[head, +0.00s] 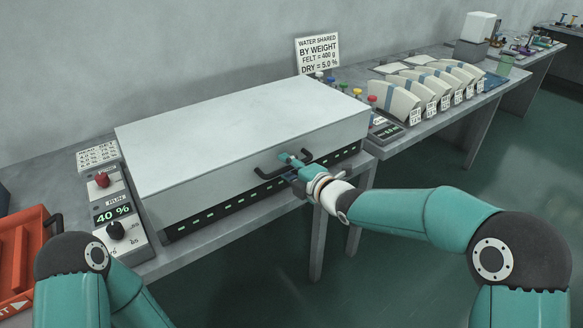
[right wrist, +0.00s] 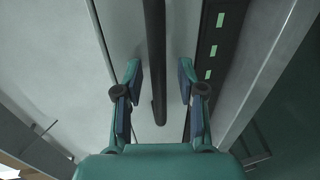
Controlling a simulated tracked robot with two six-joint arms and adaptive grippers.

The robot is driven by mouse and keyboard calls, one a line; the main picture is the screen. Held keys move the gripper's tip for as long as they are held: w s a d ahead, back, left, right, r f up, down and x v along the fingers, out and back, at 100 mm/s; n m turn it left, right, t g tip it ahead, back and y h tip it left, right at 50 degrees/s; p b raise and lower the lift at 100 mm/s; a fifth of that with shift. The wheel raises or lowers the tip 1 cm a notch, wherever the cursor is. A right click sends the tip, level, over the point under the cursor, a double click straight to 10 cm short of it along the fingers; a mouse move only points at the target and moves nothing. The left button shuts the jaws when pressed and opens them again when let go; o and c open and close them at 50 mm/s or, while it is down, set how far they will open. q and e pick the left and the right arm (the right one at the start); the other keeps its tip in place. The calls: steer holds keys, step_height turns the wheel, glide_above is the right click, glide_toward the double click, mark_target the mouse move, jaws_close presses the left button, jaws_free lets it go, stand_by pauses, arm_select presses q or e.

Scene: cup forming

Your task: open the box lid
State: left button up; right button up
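The box (head: 240,130) is a large, pale grey case with its lid shut, on a grey table. A black bar handle (head: 268,172) sticks out from its front. My right gripper (head: 289,160) is at the right part of this handle. In the right wrist view, the handle (right wrist: 155,50) runs between the two fingers of my right gripper (right wrist: 159,80). The fingers are spread, with a gap on each side of the bar. My left arm shows at the lower left of the head view, but its gripper is out of view.
A control panel (head: 117,212) with a red button and a black knob stands left of the box. A red-orange tray (head: 22,250) is at the far left. Several fan-shaped felt pieces (head: 398,100) and coloured knobs are to the right. Open floor lies in front.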

jaws_close()
